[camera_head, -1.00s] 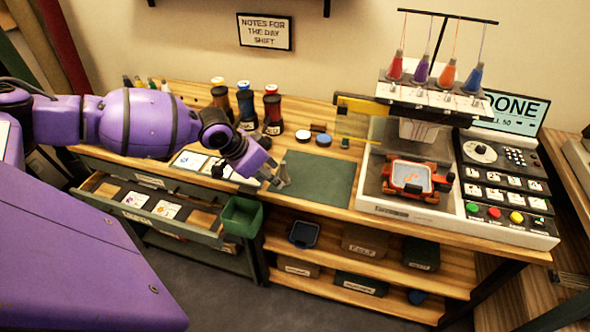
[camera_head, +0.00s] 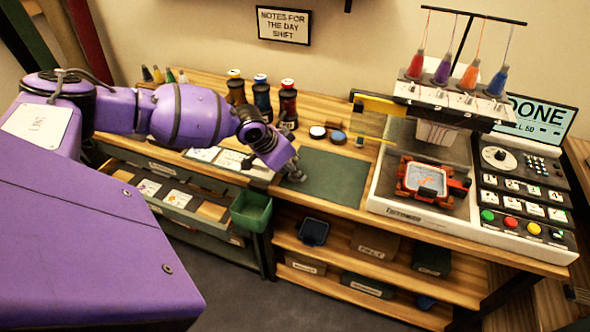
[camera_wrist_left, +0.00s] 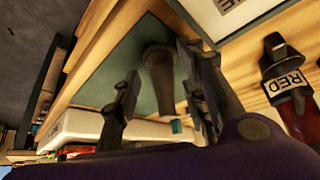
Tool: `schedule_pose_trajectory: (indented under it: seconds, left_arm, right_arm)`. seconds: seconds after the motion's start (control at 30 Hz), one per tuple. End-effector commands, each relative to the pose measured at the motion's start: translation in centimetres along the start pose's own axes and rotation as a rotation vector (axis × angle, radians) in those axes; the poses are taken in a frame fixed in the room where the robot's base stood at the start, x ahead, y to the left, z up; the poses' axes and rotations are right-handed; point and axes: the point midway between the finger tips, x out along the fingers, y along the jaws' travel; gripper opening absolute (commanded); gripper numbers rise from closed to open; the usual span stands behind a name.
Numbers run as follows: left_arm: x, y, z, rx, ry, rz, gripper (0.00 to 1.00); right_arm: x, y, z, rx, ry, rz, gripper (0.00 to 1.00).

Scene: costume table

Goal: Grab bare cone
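A dull grey-brown bare cone (camera_wrist_left: 160,78) shows in the left wrist view against the green mat (camera_wrist_left: 133,57), between the two fingers of my left gripper (camera_wrist_left: 163,100). The fingers are spread, with a visible gap between each of them and the cone. In the head view my left gripper (camera_head: 293,172) is low at the left edge of the green mat (camera_head: 335,178). The cone is hard to tell apart from the fingertips there. My right gripper is not in view.
The embroidery machine (camera_head: 432,165) with several coloured cones stands right. A green bin (camera_head: 251,210) and an open drawer (camera_head: 172,196) are at the front left. The mat's right part is clear.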

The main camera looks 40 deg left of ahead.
Motion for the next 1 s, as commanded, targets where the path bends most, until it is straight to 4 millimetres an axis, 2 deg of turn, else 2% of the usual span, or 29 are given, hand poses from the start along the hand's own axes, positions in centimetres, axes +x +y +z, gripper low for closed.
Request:
schedule_pose_trajectory:
  seconds: [0.1,0.3,0.73,0.93,1.0]
  left_arm:
    - [-0.1,0.0,0.0,0.000,0.001,0.000,0.37]
    - [-0.1,0.0,0.0,0.000,0.001,0.000,0.12]
    - [-0.5,-0.1,-0.3,0.000,0.001,-0.001,0.12]
    - [-2.7,-0.1,-1.6,0.002,0.003,-0.002,0.12]
    - [-3.9,0.9,-2.0,0.006,0.003,0.003,0.12]
  right_arm:
    - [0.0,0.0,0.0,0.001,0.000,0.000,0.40]
    - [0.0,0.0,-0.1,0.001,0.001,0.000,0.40]
    - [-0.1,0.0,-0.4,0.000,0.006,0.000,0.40]
    - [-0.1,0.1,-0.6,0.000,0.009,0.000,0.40]
    - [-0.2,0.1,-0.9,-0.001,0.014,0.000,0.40]
